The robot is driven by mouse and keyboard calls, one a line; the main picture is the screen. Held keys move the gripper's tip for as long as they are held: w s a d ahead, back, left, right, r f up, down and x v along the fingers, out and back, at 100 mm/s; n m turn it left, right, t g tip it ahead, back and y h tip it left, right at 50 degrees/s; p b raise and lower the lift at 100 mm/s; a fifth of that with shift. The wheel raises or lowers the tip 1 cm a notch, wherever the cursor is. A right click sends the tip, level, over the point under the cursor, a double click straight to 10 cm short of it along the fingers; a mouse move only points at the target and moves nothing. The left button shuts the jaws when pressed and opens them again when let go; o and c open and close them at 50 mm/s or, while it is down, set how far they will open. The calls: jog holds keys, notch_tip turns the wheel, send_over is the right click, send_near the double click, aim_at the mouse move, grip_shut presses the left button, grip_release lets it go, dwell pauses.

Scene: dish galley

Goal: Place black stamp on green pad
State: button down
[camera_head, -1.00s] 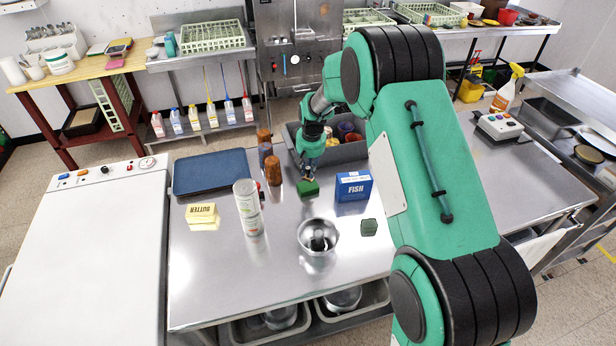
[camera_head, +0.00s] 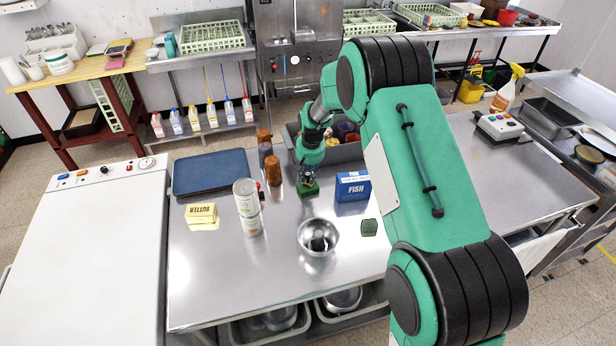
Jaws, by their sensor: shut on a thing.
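A green block-like pad (camera_head: 308,190) lies on the steel table behind the metal bowl, left of the blue box. My gripper (camera_head: 307,179) points down directly over this pad. It is shut on a small dark thing, which looks like the black stamp (camera_head: 309,182). The stamp is mostly hidden by the fingers and too small to make out clearly. Its lower end is at or just above the top of the pad; I cannot tell whether they touch. A separate dark green pad (camera_head: 369,228) lies flat on the table, right of the bowl.
A blue FISH box (camera_head: 352,187) stands close right of my gripper. A metal bowl (camera_head: 318,237) with a dark patch inside is in front. Stacked cans (camera_head: 247,207), a butter pack (camera_head: 201,213), brown jars (camera_head: 272,171) and a blue tray (camera_head: 211,172) are left. A grey bin (camera_head: 345,152) stands behind.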

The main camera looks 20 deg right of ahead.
jog(key=shift+f, duration=0.1)
jog(key=c, duration=1.6)
grip_release()
jog(key=r, duration=0.4)
jog(key=s+r+p, duration=0.1)
jog(key=r, duration=0.7)
jog(key=shift+s+d+r, duration=0.1)
jog(key=shift+s+d, duration=0.05)
jog(key=shift+s, duration=0.25)
